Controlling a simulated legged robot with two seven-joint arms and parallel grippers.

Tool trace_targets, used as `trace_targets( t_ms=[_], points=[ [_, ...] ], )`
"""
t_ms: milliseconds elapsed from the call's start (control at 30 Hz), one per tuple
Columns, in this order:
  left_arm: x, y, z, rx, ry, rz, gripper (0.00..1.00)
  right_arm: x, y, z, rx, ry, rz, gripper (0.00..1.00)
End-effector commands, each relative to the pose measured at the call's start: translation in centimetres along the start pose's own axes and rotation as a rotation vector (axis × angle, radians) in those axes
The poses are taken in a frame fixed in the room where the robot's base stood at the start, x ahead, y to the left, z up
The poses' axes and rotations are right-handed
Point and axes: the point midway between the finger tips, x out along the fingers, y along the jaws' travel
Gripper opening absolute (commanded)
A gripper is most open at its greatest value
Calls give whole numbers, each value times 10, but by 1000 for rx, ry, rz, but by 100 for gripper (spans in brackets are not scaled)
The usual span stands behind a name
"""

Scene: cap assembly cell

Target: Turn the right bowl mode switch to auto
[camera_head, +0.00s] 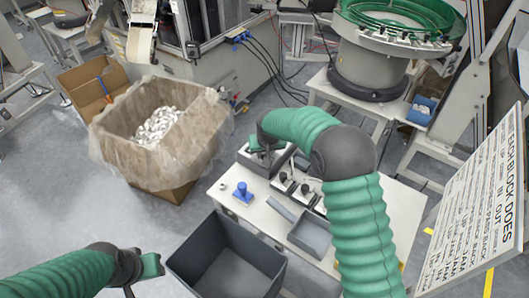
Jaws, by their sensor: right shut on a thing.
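A grey control box (258,165) stands at the back left of the white table. My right gripper (266,149) reaches down onto the top of this box, shut on a small part there, which looks like a mode switch. The gripper and wrist hide the switch, so its setting cannot be read. Two smaller control units with dark knobs (284,186) sit just to the right of it. My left gripper (150,268) is at the lower left, away from the table, over the floor. Its fingers are not clear enough to tell open from shut.
A blue part on a plate (242,193) and a small grey tray (309,237) are on the table (400,212). A dark grey bin (225,262) is in front. A lined carton of white caps (190,150) stands left. A green bowl feeder (375,65) stands behind; a sign panel (480,205) is right.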

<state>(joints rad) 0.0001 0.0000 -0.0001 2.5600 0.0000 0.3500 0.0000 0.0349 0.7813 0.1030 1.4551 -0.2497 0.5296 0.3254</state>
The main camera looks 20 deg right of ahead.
Motion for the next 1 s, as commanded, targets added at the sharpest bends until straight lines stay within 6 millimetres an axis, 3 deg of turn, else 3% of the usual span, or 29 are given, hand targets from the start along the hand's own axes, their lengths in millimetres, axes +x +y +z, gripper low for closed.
trace_targets(
  t_ms=[367,700,1000],
  points=[
    [-21,0,-5,0,0,0,37,-3,2,-1,-161,-2,-71,0],
    [-45,0,-10,0,0,0,37,-3,4,-2,-446,1,-191,0],
    [-54,0,-13,0,0,0,37,0,4,-3,-711,4,-300,0]
  ],
)
